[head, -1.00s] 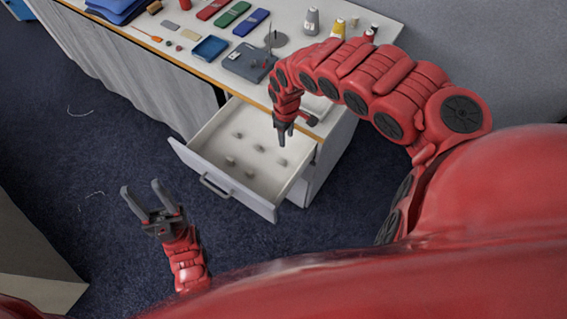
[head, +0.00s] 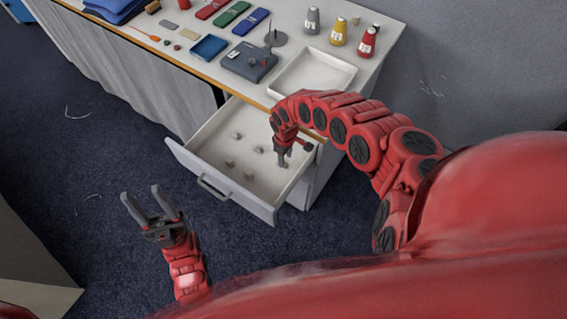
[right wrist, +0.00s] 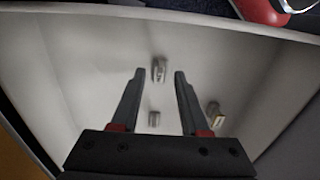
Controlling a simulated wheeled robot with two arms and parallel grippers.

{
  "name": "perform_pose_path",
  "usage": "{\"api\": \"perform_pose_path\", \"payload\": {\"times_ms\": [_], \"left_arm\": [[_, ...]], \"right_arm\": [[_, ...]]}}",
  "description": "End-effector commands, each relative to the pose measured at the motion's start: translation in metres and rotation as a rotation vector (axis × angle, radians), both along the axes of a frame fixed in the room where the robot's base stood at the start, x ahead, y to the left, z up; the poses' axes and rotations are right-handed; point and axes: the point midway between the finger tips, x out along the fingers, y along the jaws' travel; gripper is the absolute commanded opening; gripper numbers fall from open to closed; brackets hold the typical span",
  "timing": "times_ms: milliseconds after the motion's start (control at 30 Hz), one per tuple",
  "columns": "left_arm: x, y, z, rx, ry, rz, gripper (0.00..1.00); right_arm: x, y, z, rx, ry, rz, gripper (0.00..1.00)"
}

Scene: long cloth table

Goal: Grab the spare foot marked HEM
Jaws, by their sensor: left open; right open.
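Several small grey feet lie spread on the floor of the open white drawer (head: 205,198), among them one foot (head: 229,163) near its middle. I cannot read a marking on any of them. My right gripper (head: 282,160) is over the drawer's right side, open and empty. In the right wrist view, one foot (right wrist: 159,70) shows just beyond and between the fingertips of the right gripper (right wrist: 157,72). A second foot (right wrist: 154,118) shows between the fingers, and a third (right wrist: 215,112) is to the right of them. My left gripper (head: 150,208) is open and empty above the carpet.
The drawer hangs out below the table (head: 385,45). On the table are a white tray (head: 312,76), a dark box (head: 248,62), a blue tray (head: 209,47), coloured cases and several bottles, such as a red-topped one (head: 367,42).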

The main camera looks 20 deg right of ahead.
Motion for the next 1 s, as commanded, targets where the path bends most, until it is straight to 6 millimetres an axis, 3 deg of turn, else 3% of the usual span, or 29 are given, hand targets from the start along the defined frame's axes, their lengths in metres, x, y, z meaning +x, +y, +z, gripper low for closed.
{"api": "perform_pose_path", "payload": {"times_ms": [200,467,567,733,1000], "left_arm": [[0.000,0.000,0.000,0.000,0.000,0.000,0.50],[0.000,0.000,0.000,0.000,0.000,0.000,0.50],[0.000,0.000,0.000,0.000,0.000,0.000,0.50],[0.000,0.000,0.000,0.000,0.000,0.000,0.50],[0.000,0.000,0.000,0.000,0.000,0.000,0.50]], "right_arm": [[-0.001,0.001,-0.018,0.001,0.002,-0.001,0.45],[-0.001,0.000,-0.020,-0.001,0.002,-0.001,0.45],[0.000,0.000,-0.020,-0.001,0.002,-0.001,0.32],[0.000,0.000,-0.020,-0.001,0.001,-0.001,0.02],[0.000,0.000,-0.019,-0.001,0.001,-0.001,0.00]]}}
